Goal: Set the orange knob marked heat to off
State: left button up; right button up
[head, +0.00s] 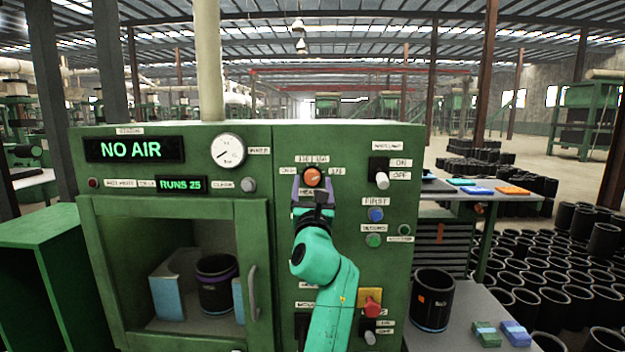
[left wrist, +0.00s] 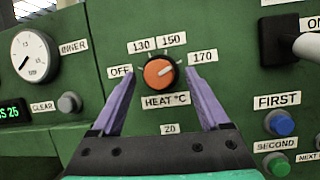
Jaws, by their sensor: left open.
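The orange heat knob (left wrist: 159,72) is on the green panel above a HEAT °C label. Labels OFF, 130, 150 and 170 run around it from left to right. Its pale pointer line seems to point up and right, toward the 170 side. In the head view the knob (head: 312,176) is high on the panel, right of the gauge. My left gripper (head: 312,187) is open in front of it, with one purple finger on each side of the knob. Gaps show between fingers and knob in the left wrist view. My right gripper is not in view.
A white-handled switch (head: 381,178), a blue button (head: 376,215) and a green button (head: 373,240) are to the right. A round gauge (head: 228,151) and a NO AIR display (head: 135,149) are to the left. A red knob (head: 372,306) is lower down.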

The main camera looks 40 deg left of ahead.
pick_arm(q)
jog(key=shift+w+a, duration=0.1)
grip_shut()
